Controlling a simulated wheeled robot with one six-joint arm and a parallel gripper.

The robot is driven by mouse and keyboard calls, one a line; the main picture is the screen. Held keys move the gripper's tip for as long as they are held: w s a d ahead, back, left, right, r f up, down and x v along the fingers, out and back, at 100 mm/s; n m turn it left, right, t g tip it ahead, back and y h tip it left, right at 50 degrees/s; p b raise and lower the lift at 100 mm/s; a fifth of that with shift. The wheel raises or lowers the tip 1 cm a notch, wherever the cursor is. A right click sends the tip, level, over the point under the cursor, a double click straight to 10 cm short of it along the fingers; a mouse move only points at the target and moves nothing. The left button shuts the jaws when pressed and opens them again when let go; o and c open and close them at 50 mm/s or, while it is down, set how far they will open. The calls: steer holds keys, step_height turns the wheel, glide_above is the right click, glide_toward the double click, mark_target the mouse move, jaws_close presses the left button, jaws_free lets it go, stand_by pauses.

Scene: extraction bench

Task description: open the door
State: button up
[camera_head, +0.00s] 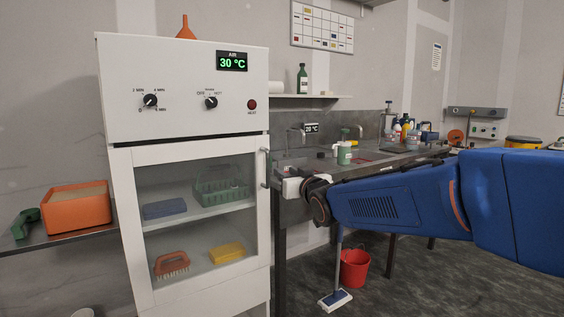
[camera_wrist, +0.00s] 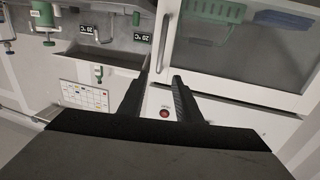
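The white cabinet door (camera_head: 138,240) has a glass pane and looks shut against its frame. The door also shows in the wrist view (camera_wrist: 225,82), upside down. Its slim upright handle (camera_head: 264,168) is on the right edge; in the wrist view the handle (camera_wrist: 162,42) lies just beyond my fingertips. My gripper (camera_wrist: 161,76) is open, with two dark fingers apart and nothing held. The handle's near end lines up with the gap between the fingertips; I cannot tell how far off it is. In the head view my arm reaches in from the right, its end beside the handle.
The cabinet's control panel (camera_head: 180,85) has knobs and a red button. Behind the glass are a green basket (camera_head: 222,190), a blue block, a brush and a yellow sponge. A metal bench (camera_head: 300,213) stands close at right. A red bucket (camera_head: 355,268) and a mop are on the floor.

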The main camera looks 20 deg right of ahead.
steer(key=w, duration=0.5)
steer(key=w+a, duration=0.1)
steer(key=w, duration=0.5)
steer(key=w+a, duration=0.1)
steer(key=w, duration=0.5)
steer(key=shift+c, duration=0.3)
jaws_close()
